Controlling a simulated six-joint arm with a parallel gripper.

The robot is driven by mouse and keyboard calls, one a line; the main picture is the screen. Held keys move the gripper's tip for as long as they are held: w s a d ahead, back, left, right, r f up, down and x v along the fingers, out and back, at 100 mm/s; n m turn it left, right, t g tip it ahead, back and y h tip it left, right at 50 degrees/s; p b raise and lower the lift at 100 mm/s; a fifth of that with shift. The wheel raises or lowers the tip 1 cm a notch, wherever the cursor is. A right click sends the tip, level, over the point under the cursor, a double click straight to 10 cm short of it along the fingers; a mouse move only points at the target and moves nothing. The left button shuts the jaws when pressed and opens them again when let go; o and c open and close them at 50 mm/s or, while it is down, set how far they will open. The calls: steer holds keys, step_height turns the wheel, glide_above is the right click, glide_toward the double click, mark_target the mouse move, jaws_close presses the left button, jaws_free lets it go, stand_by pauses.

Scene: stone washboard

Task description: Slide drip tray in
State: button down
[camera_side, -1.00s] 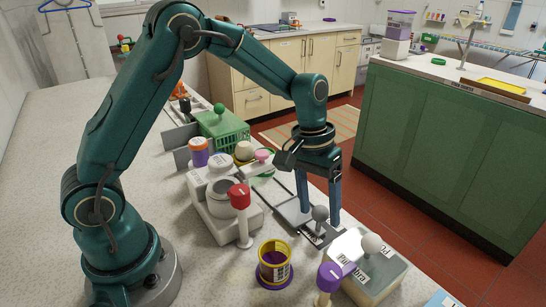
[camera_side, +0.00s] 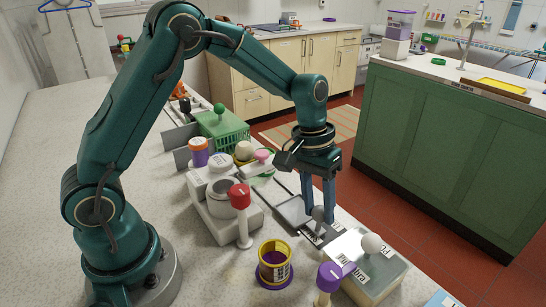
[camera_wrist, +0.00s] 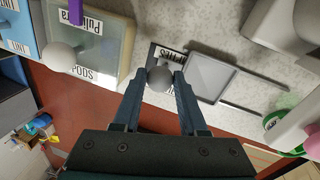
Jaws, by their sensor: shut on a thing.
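The drip tray (camera_side: 290,209) is a flat grey plate near the counter's right edge; it also shows in the wrist view (camera_wrist: 211,77). A grey ball knob (camera_wrist: 158,76) stands at its near end beside a white printed label (camera_wrist: 167,55). My gripper (camera_side: 318,212) points straight down, with its blue fingers shut on the grey knob. In the wrist view my gripper (camera_wrist: 159,80) has one fingertip on each side of the knob. The fingers hide part of the knob in the side view.
A pale box with a white knob (camera_side: 372,243) stands close in front of the tray. A white appliance with a red-topped handle (camera_side: 240,197) stands to its left. A yellow and purple cup (camera_side: 274,264) and a green basket (camera_side: 222,128) are on the counter. Red floor lies beyond the edge.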

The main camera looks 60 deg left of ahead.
stand_by(0.8)
glide_above(287, 202)
stand_by(0.4)
steer(key=shift+c, duration=2.3)
jaws_free()
steer(key=r, duration=0.3)
steer(key=a+r, duration=0.1)
steer(key=r, duration=0.1)
steer(key=shift+s, duration=0.15)
